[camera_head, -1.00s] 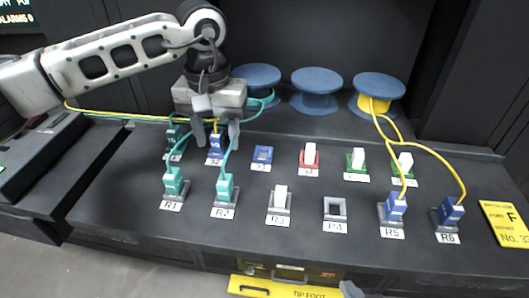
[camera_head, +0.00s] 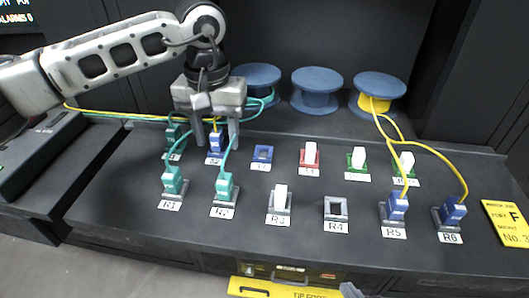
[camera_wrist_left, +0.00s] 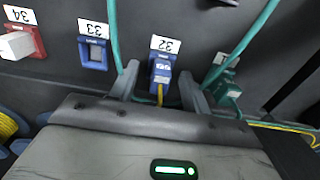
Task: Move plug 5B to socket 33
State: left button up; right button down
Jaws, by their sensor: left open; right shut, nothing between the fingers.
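A blue plug with a yellow cable sits in socket 32 in the left wrist view (camera_wrist_left: 160,72) and in the back row of the head view (camera_head: 215,144). Its printed mark is too small to read as 5B. Socket 33 (camera_wrist_left: 93,52) is blue and empty, beside it; it also shows in the head view (camera_head: 262,155). My left gripper (camera_head: 216,146) is open above the back row, its fingers on either side of the blue plug, apart from it in the wrist view (camera_wrist_left: 161,82).
Teal plugs stand left of the blue plug (camera_head: 174,138) and in front at R1 (camera_head: 174,183) and R2 (camera_head: 225,186), with teal cables passing close to my left fingers. A red socket with a white insert (camera_wrist_left: 22,43) is beyond socket 33. Blue spools (camera_head: 316,85) stand behind.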

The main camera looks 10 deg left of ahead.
aim_at(216, 132)
pick_arm(q)
grip_shut()
jog(key=shift+r, duration=0.1)
jog(key=shift+r+p, duration=1.75)
jog(key=shift+r, duration=1.2)
